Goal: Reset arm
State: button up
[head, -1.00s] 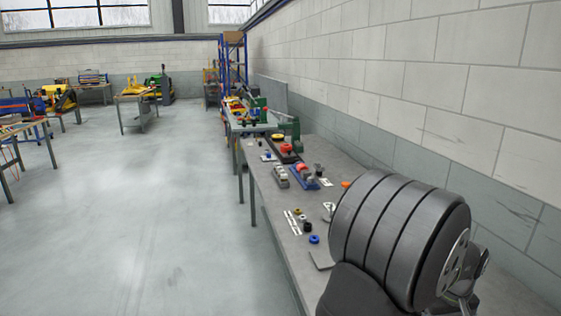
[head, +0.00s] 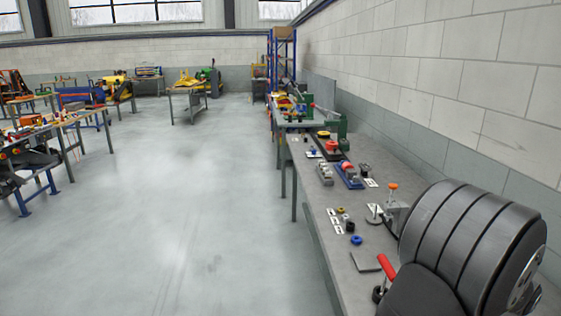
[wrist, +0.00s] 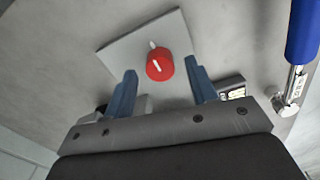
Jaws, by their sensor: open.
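My gripper (wrist: 160,88) shows in the wrist view with its two blue-grey fingers spread apart. Nothing is held between them. A red round knob (wrist: 159,65) with a white mark is beyond and between the fingertips, against a light grey square plate (wrist: 128,43). I cannot tell whether the fingers touch the plate. My gripper's fingers cannot be made out in the head view.
A long grey bench (head: 318,205) runs along the block wall. It carries a blue ring (head: 356,240), a red handle (head: 387,266), an orange-topped fixture (head: 393,186) and a blue-based fixture (head: 347,178). Open floor (head: 190,210) lies left. A blue handle (wrist: 303,28) is at the wrist view's right.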

notch_tip(320, 180, up, 17)
notch_tip(320, 180, down, 18)
jog(key=shift+r, duration=0.2)
jog(key=shift+f+m, duration=0.3)
jog(key=shift+f, duration=0.05)
jog(key=m, duration=0.3)
jog(key=shift+r+m, duration=0.1)
jog(key=shift+m, duration=0.2)
jog(key=m, duration=0.3)
jog(key=shift+m, duration=0.4)
jog(key=m, duration=0.3)
jog(key=shift+m, duration=2.6)
